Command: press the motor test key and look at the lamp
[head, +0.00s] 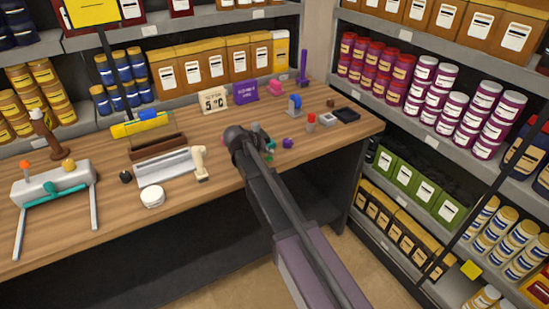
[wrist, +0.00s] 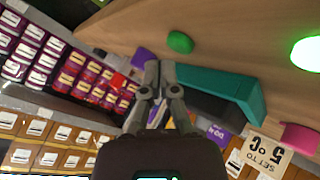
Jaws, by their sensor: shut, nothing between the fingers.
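My gripper (wrist: 158,68) is shut and empty in the wrist view, its fingertips beside a teal block-like part (wrist: 238,92). A rounded green piece (wrist: 180,42) lies just beyond the fingertips, apart from them in the picture. A bright green, glowing disc (wrist: 308,53), which looks like a lit lamp, is at the right edge. A purple piece (wrist: 144,56) is partly behind the fingers. I cannot tell which piece is the motor test key. In the head view my gripper (head: 243,138) is over the bench and hides what is beneath it.
The wooden bench (head: 110,205) holds a grey device with a teal bar (head: 50,192), a grey tray (head: 165,168), a white round tin (head: 152,196) and a "5 °C" sign (head: 213,101). A blue-topped part (head: 295,103) stands right of the gripper. Stocked shelves close off the back and right.

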